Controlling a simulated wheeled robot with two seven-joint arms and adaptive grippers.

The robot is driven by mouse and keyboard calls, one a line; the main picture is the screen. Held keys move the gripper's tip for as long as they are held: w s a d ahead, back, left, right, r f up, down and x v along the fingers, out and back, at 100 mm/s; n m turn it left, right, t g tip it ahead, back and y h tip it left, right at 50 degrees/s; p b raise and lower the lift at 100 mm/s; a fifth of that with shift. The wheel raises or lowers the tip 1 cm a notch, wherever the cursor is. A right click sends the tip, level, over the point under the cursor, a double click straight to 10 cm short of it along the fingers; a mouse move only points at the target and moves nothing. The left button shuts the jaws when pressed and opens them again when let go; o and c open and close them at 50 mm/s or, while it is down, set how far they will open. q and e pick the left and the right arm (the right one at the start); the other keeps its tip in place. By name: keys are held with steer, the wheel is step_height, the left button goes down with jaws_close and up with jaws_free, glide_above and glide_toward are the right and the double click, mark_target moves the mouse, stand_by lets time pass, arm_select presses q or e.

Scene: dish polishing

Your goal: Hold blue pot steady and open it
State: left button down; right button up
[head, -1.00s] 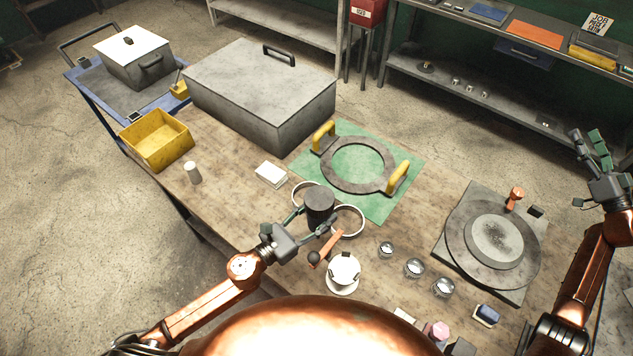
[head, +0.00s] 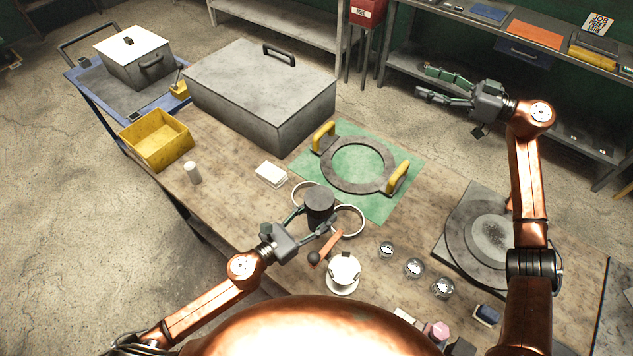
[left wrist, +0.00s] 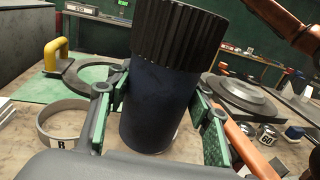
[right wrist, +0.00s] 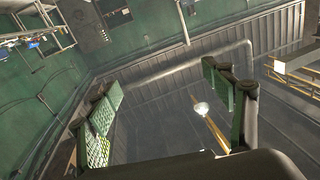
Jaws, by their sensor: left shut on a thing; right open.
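The blue pot (left wrist: 158,105) is a dark blue cylinder with a ribbed black lid (left wrist: 180,35) on top. In the head view the pot (head: 319,212) stands upright on the workbench, its lid seen from above. My left gripper (head: 318,224) is shut on the pot's body, with a finger pad on each side below the lid in the left wrist view. My right gripper (head: 445,88) is open and empty, raised in the air beyond the green mat, well away from the pot.
Two pale rings (head: 348,221) lie beside the pot, one lettered. A white round container (head: 343,272) and an orange-handled tool (head: 328,247) are close in front. A green mat (head: 375,208) with a yellow-handled ring frame (head: 386,181) lies behind.

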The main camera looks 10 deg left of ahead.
steer(key=s+a+n+g+h, duration=0.2)
steer(key=s+a+n+g, duration=0.3)
steer(key=a, duration=1.1)
steer(key=n+g+h, duration=0.1)
steer(key=n+h, duration=0.2)
steer(key=h, duration=1.2)
glide_above(317, 198)
steer(key=f, duration=1.4)
steer(key=shift+a+f, duration=0.25)
steer(key=shift+a, duration=0.1)
steer(key=shift+d+f, duration=0.25)
steer(key=shift+f, duration=0.35)
steer(key=shift+d+f, duration=0.1)
steer(key=shift+f, duration=3.5)
steer(key=shift+c, duration=0.3)
